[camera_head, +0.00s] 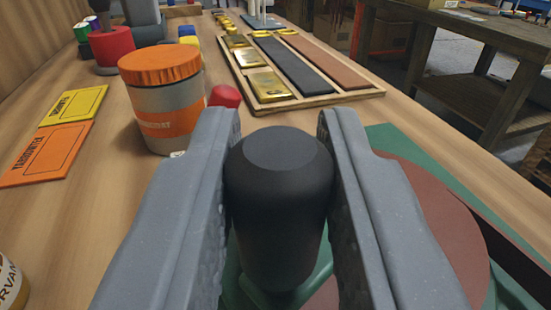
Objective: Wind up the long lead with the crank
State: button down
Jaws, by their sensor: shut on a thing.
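My gripper (280,125) is shut on a black rounded handle (280,205) in the lower middle of the view. The handle stands upright between the two grey fingers and looks like the crank's grip. Below it is a green base (385,140), partly covered by a dark red disc (445,220) to the right of my gripper. Most of the crank arm and the base are hidden by my fingers and the handle. I cannot make out the lead.
Ahead is a wooden tray (345,97) with brass, black and brown strips. On the left stand an orange-lidded jar (163,105), a red object (225,96), yellow (75,105) and orange (48,153) cards, and part of another jar (10,285). A workbench (475,50) stands beyond the right edge.

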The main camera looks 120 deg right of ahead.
jog(key=c, duration=1.3)
grip_release()
jog(key=shift+r, duration=0.1)
notch_tip(320, 180, up, 3)
jog(key=shift+a+r, duration=0.1)
jog(key=shift+r, duration=0.1)
jog(key=s+a+p, duration=0.1)
jog(key=s+p, duration=0.2)
jog(key=s, duration=0.2)
jog(key=s+a+r+p, duration=0.1)
jog(key=s+a+p, duration=0.1)
jog(key=s+p, duration=0.2)
jog(key=s+a+p, duration=0.2)
jog(key=s+p, duration=0.2)
jog(key=s, duration=0.1)
jog(key=shift+s+a+r, duration=0.15)
jog(key=shift+s+a, duration=0.1)
jog(key=shift+s, duration=0.15)
